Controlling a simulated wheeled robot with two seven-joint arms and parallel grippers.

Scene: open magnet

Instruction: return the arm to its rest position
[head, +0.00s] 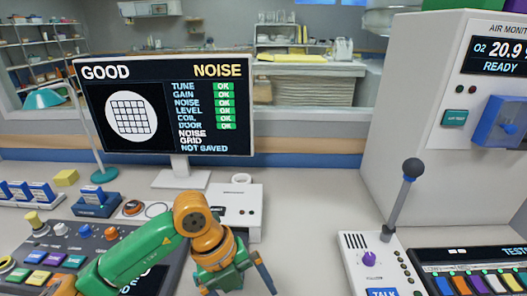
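My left arm, green and orange, reaches in from the lower left. It bends at an orange joint and points down toward the front of the desk. My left gripper (240,286) is at the bottom middle of the head view, in front of a small white box (238,200). Its two fingers stand apart, and I see nothing between them; the lower part is cut by the frame edge. My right gripper is not in view.
A monitor (165,105) reading GOOD and NOISE stands behind the arm. A button console (60,240) is at left. A microphone (405,195) on a talk box and an air monitor cabinet (415,110) are at right. The desk between gripper and talk box is clear.

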